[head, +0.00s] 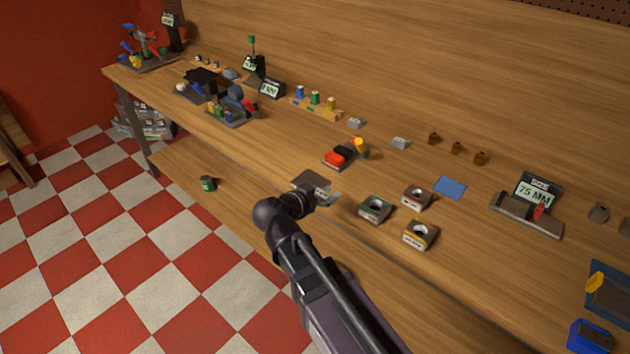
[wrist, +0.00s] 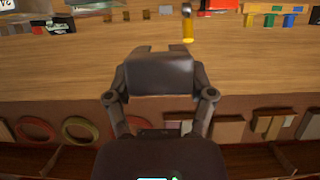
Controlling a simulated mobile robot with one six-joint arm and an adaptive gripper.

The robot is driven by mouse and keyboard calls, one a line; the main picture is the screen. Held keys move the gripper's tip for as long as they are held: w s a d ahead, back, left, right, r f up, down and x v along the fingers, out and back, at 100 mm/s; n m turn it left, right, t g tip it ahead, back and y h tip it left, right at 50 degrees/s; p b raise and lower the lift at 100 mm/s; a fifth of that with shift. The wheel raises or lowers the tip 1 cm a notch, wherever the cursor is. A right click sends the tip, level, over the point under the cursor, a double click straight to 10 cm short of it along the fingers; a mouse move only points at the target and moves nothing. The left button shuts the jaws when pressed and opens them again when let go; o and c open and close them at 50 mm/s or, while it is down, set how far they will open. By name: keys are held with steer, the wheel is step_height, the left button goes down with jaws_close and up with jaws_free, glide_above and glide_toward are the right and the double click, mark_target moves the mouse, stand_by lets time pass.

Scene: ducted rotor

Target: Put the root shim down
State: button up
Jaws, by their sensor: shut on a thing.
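My gripper (head: 312,190) is shut on a flat grey-brown plate (head: 312,181), which I take to be the root shim. In the wrist view the plate (wrist: 160,72) spans the space between the two fingers of the gripper (wrist: 160,80). It shows as a dark piece with its broad face towards the camera. In the head view the plate appears near the front edge of the wooden bench (head: 400,165). Whether it touches the bench is unclear. The fingers and my arm hide part of it.
A red and black block (head: 339,156) lies behind the gripper. A blue mat (head: 450,187) and a 75 mm gauge (head: 528,214) are farther right.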

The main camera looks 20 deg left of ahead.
steer(key=shift+f+b, duration=1.1)
steer(key=shift+f, duration=0.4)
steer(key=shift+w+a, duration=0.1)
steer(key=b, duration=0.1)
glide_above(309, 177)
steer(key=s+d, duration=0.2)
steer(key=s, duration=0.3)
steer(key=shift+w+d+f, duration=0.1)
steer(key=shift+d+f, duration=0.05)
steer(key=shift+f, duration=0.45)
steer(key=shift+w+a, duration=0.3)
steer(key=shift+w, duration=0.2)
steer(key=shift+w+a+f+b, duration=0.2)
steer(key=shift+w+f+b, duration=0.15)
steer(key=shift+f+b, duration=0.2)
steer(key=shift+w+a+f+b, duration=0.15)
steer(key=shift+w+f+b, duration=0.15)
steer(key=shift+f+b, duration=0.85)
steer(key=shift+b, duration=0.1)
steer(key=shift+f, duration=0.2)
steer(key=o, duration=1.2)
